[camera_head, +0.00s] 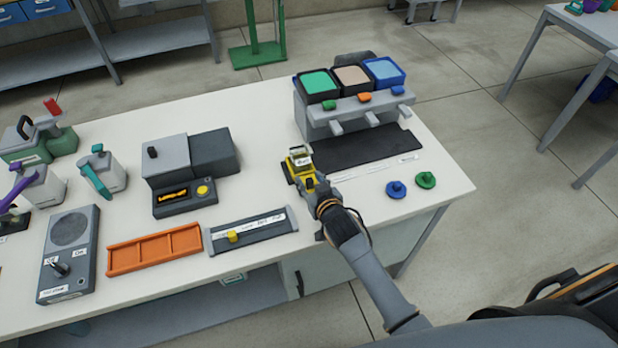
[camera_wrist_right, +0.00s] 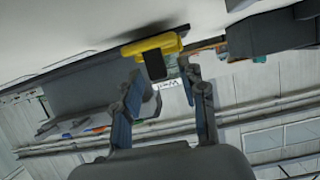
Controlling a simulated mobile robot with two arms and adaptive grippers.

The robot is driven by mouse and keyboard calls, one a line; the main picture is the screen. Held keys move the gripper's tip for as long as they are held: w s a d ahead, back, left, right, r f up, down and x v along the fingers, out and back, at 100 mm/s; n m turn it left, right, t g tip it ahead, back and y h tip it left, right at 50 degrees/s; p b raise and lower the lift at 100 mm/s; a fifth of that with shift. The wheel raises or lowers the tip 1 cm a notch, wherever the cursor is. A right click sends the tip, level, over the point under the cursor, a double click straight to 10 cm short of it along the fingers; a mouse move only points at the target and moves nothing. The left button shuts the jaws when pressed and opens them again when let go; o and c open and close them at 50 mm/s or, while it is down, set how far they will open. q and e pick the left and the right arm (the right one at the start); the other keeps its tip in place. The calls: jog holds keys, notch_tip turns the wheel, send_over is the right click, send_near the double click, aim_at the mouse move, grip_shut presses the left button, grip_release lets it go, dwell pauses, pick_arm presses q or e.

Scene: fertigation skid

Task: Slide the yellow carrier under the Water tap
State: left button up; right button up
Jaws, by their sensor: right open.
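The yellow carrier (camera_head: 297,158) sits at the left end of the dark track (camera_head: 365,149) in front of the dispenser; a light item seems to sit on it. In the right wrist view the yellow carrier (camera_wrist_right: 150,46) lies just beyond my fingertips. My right gripper (camera_head: 318,190) is open beside the carrier's near side, its fingers (camera_wrist_right: 164,73) apart; I cannot tell whether they touch it. Three grey taps (camera_head: 371,118) stick out over the track, below green, beige and blue tanks. Which tap is Water I cannot read. My left gripper is not in view.
The dispenser (camera_head: 350,110) stands behind the track. Blue (camera_head: 396,188) and green (camera_head: 425,180) knobs lie at the right. A slider panel (camera_head: 264,232), orange tray (camera_head: 154,250) and grey machine (camera_head: 188,160) are to the left. Bare tabletop lies between them.

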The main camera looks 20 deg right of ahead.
jog(key=shift+x, duration=0.75)
jog(key=shift+c, duration=0.4)
grip_shut()
